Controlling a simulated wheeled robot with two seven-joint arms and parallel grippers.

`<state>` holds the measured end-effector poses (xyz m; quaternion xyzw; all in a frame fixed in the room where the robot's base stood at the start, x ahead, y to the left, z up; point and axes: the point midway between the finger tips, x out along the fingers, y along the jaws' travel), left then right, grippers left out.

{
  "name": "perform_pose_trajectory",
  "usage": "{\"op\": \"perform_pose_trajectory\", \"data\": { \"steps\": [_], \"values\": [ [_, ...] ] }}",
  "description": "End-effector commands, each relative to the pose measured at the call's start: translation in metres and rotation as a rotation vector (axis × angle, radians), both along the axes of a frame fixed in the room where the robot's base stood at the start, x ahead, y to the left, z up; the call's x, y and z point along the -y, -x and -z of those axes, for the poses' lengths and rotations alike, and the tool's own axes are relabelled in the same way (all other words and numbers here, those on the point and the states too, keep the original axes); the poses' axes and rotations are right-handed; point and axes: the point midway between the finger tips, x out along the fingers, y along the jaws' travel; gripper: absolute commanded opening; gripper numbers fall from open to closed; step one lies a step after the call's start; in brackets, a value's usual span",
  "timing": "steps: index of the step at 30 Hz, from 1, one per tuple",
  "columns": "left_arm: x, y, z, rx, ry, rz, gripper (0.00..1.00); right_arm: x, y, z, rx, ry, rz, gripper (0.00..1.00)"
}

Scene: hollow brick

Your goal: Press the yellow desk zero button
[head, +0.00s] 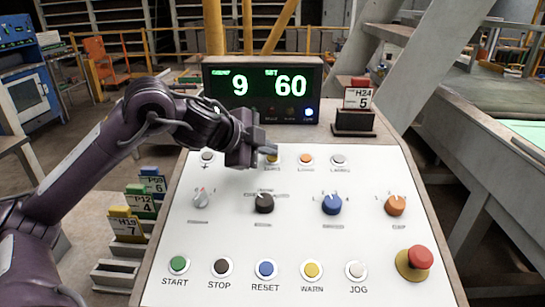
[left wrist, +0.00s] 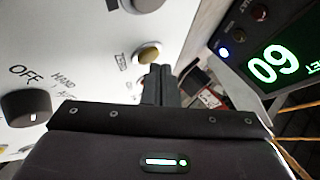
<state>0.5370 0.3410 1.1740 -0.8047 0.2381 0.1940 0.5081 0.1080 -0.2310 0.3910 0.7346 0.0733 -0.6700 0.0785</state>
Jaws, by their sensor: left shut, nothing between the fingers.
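The white sloped desk panel (head: 235,225) carries several buttons and knobs. The yellow zero button (head: 274,160) is in its top row, left of an orange button, and partly hidden by my left fingertips in the head view. My left gripper (head: 268,150) is shut and empty, with its tips at this button. In the left wrist view the shut fingers (left wrist: 158,84) end right beside the yellow button (left wrist: 148,54); I cannot tell whether they touch it. My right gripper is in neither view.
A display (head: 262,90) reading 9 and 60 stands behind the panel, with a card holder (head: 354,122) to its right. Knobs fill the middle row. Another yellow button, WARN (head: 312,269), and a red mushroom button (head: 419,257) are in front. Card blocks (head: 140,205) stand at left.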

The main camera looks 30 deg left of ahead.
Motion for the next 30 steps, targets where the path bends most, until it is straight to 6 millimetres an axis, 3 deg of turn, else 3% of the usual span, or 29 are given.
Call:
{"op": "perform_pose_trajectory", "data": {
  "steps": [30],
  "values": [
    [-0.0008, -0.0011, 0.0046, -0.002, 0.000, 0.000, 0.00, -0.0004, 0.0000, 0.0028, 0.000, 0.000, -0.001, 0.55]
  ]
}}
